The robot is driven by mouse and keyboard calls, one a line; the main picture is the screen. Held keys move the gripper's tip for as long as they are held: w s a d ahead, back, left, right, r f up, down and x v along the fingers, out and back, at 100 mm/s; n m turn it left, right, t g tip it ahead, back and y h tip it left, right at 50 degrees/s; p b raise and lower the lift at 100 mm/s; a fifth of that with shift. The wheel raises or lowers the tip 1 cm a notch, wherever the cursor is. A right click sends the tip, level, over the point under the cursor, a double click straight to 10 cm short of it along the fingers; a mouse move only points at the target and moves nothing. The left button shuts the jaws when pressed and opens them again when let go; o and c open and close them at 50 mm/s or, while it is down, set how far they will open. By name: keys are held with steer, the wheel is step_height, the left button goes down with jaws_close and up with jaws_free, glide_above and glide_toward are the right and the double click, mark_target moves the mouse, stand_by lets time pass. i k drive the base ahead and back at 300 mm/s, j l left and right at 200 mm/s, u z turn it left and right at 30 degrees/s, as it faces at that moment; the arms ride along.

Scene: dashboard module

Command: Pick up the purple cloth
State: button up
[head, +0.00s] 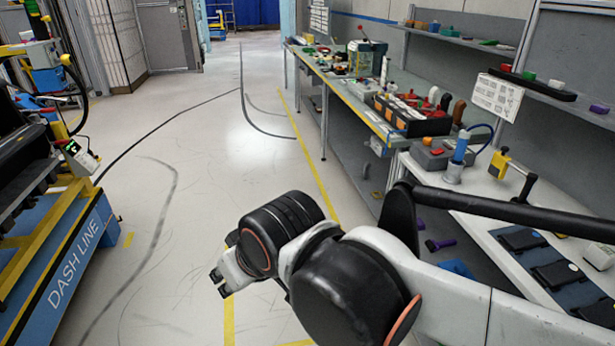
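I cannot make out a purple cloth for certain. A small purple item (440,244) lies low under the right-hand bench, partly beside my arm; its shape looks more like a tool than a cloth. A smaller purple bit (420,224) shows just above it, next to my arm. My gripper (217,281) is over the floor left of the bench, in the lower middle of the view. It is mostly hidden behind my wrist, with only its small tips showing. I cannot tell whether it is open or shut, and no held thing shows.
The white bench (470,193) on the right carries black trays, a blue-and-silver tool (458,155) and a yellow clamp (500,163). A long cluttered workbench (350,98) runs behind it. A blue "DASH LINE" cart (75,255) stands left. The floor between is clear.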

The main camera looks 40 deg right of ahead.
mark_target(421, 225)
steer(key=i+z, duration=0.1)
steer(key=z, duration=3)
steer(key=j+z, duration=0.45)
steer(key=j, duration=0.3)
steer(key=j+z, duration=0.45)
steer(key=j, duration=0.3)
steer(key=k+j+z, duration=0.15)
steer(key=j+z, duration=0.3)
steer(key=j, duration=0.25)
steer(key=k+j, duration=0.15)
steer(key=j, duration=0.25)
steer(key=k+j, duration=0.1)
steer(key=j, duration=0.35)
steer(key=k+j+z, duration=0.1)
steer(key=j, duration=0.3)
steer(key=k+j, duration=0.2)
steer(key=j, duration=0.2)
steer(key=k+j, duration=0.15)
steer(key=j, duration=0.25)
steer(key=k+j+z, duration=0.1)
steer(key=j, duration=0.3)
steer(key=k+j, duration=0.2)
steer(key=j, duration=0.2)
